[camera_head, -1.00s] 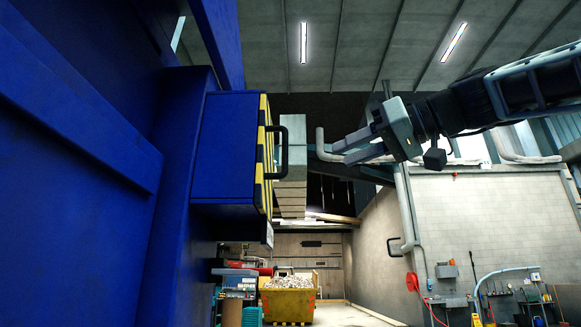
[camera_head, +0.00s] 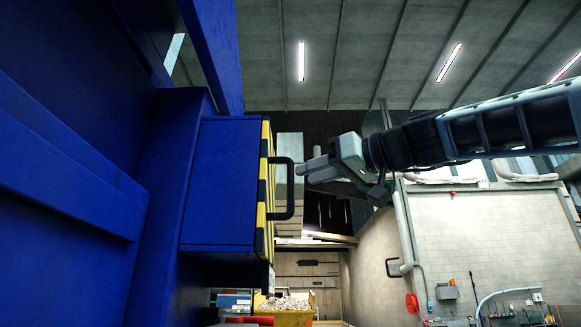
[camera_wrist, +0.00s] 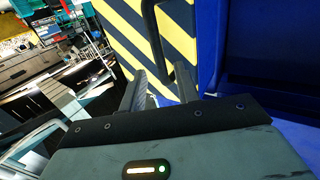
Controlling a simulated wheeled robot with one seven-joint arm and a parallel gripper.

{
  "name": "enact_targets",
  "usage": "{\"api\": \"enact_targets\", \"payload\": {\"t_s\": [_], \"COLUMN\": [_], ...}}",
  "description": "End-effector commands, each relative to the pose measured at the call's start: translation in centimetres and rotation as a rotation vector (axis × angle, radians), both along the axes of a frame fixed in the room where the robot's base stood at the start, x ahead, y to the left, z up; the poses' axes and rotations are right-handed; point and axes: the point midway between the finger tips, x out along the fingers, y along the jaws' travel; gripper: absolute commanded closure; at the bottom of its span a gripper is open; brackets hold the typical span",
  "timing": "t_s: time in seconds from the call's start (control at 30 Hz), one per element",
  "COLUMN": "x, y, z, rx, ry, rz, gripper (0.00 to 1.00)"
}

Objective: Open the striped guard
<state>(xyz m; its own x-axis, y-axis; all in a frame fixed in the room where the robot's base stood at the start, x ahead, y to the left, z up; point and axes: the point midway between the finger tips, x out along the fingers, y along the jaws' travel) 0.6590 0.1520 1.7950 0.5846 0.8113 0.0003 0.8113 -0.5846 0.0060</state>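The striped guard (camera_head: 264,205) is a yellow-and-black panel seen nearly edge-on on the front of a blue housing (camera_head: 218,180); it lies flush with it. In the wrist view the guard's striped face (camera_wrist: 135,35) fills the upper middle. A black bar handle (camera_head: 290,195) stands out from the guard; it also shows in the wrist view (camera_wrist: 149,30). My gripper (camera_head: 304,174) is open, fingers apart, with its tips close to the right of the handle. In the wrist view the handle's lower end lies around the fingers; whether they touch is unclear.
Large blue machine walls (camera_head: 60,200) fill the left side. A yellow skip (camera_head: 290,318) with pale rubble stands low in the background. A pale block wall (camera_head: 490,245) with pipes is at the right. Open air surrounds my arm between the guard and that wall.

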Motion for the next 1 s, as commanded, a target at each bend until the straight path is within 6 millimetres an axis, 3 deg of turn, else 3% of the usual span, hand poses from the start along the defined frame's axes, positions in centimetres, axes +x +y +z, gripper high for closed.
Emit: {"api": "enact_targets", "payload": {"t_s": [0.1,0.3,0.73,0.83,0.87,1.0], "x": [1.4,2.9,3.4,3.4,3.4,3.4], "y": [2.0,4.1,4.8,4.8,4.8,4.8], "z": [0.5,0.3,0.0,0.0,0.0,0.0], "rx": [-0.001,-0.001,-0.001,-0.001,-0.001,-0.001], "ry": [0.004,0.002,0.001,0.001,0.001,0.001], "rz": [0.003,0.001,0.000,-0.001,0.000,0.000], "gripper": [0.68,0.68,0.68,0.96,1.00,1.00]}}
